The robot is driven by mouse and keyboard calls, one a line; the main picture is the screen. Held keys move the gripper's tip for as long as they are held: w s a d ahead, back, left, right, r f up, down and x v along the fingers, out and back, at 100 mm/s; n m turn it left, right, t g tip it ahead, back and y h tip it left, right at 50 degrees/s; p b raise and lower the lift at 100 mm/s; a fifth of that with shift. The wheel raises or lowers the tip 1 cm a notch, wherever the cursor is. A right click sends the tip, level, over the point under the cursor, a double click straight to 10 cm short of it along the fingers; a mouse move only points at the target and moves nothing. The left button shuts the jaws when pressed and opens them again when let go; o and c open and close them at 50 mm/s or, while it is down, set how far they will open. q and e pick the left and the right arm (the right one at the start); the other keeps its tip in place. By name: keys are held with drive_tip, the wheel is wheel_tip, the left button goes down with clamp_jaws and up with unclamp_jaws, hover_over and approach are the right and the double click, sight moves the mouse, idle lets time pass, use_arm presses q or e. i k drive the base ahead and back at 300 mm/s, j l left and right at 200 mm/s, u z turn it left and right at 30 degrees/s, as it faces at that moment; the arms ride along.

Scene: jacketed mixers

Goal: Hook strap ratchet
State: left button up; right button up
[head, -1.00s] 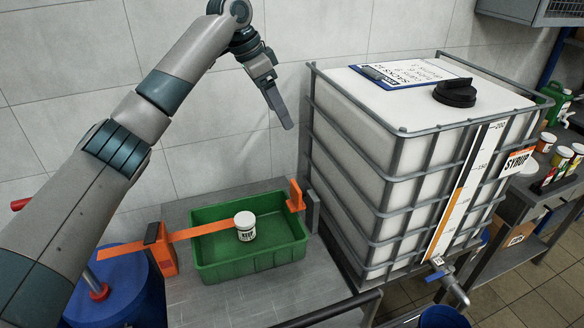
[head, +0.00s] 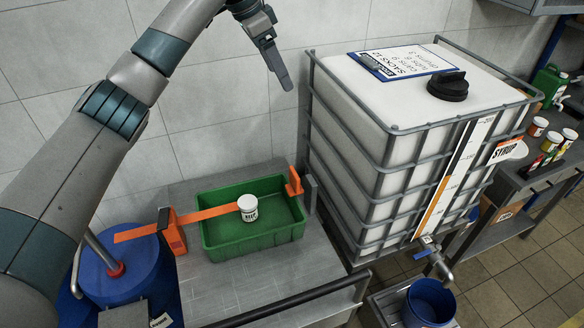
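An orange strap (head: 208,213) runs from an orange ratchet block (head: 174,238) at the tray's left side over the green tray (head: 262,241) to a white lidded jar (head: 248,208). Its right end is hidden at the jar or stops there. The strap's other tail sticks out left of the ratchet, above a blue drum. An orange upright bracket (head: 294,182) stands at the tray's right end, with a gap between it and the visible strap. My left gripper (head: 285,80) hangs above and behind the tray, apart from everything; its finger opening does not show. My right gripper is out of view.
A large white caged tank (head: 400,130) stands close on the right, with a clipboard (head: 405,62) and black cap (head: 448,86) on top. A blue drum (head: 118,270) is at left. A blue bucket (head: 430,303) sits below the tank tap. Bare metal table (head: 235,295) lies before the tray.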

sight(294, 189)
drive_tip(key=k+l, duration=0.1)
drive_tip(key=l, duration=0.3)
drive_tip(key=k+l, duration=0.1)
drive_tip(key=l, duration=0.35)
drive_tip(key=k+l, duration=0.1)
drive_tip(key=l, duration=0.3)
drive_tip(key=k+l, duration=0.1)
drive_tip(key=l, duration=0.75)
drive_tip(key=k, duration=0.05)
